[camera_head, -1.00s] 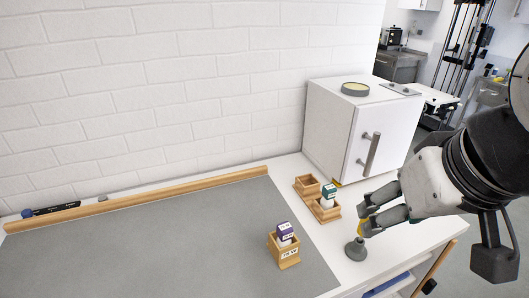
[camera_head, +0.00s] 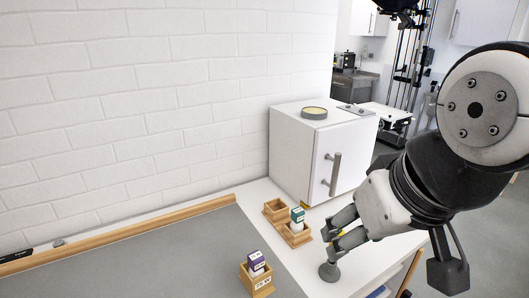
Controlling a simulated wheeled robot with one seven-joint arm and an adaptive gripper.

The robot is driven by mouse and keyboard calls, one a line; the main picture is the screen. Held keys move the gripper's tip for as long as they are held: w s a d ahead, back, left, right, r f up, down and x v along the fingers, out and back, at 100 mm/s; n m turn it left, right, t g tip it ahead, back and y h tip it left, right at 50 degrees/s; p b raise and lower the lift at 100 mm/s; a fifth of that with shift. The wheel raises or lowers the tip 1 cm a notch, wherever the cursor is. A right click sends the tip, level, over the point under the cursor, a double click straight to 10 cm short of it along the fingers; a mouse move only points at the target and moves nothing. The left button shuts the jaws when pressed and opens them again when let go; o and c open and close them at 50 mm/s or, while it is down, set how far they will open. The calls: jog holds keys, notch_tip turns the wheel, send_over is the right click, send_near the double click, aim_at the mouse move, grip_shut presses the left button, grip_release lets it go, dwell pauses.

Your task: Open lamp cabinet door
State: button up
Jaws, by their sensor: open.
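The lamp cabinet (camera_head: 292,155) is a white box at the back of the counter, against the brick wall. Its door (camera_head: 354,150) faces front right and looks closed. A grey vertical bar handle (camera_head: 335,174) is on the door, near its left edge. My gripper (camera_head: 330,234) is open and empty, low in front of the cabinet and below the handle, apart from it. Its fingers point left, near the small wooden boxes. My arm comes in from the right and hides part of the counter.
A wooden holder (camera_head: 276,207) with a green-topped box (camera_head: 297,215) stands left of my fingers. A wooden box with a purple-topped carton (camera_head: 257,262) stands nearer. A round tin (camera_head: 314,113) lies on the cabinet.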

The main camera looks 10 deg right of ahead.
dwell(0.4)
jog(key=shift+c, duration=1.4)
jog(key=w+a+f+m+g+y, duration=0.1)
jog(key=w+f+m+g+y, duration=0.4)
jog(key=w+m, duration=0.4)
jog(key=m+t+y, duration=0.4)
jog(key=m+t, duration=1.1)
jog(key=m, duration=0.6)
send_near(335, 173)
jog(key=x, duration=0.7)
jog(key=d+x, duration=0.1)
jog(key=x, duration=0.2)
jog(key=shift+w+a+f+p, duration=0.2)
jog(key=shift+w+f+p, duration=0.1)
jog(key=shift+w, duration=0.2)
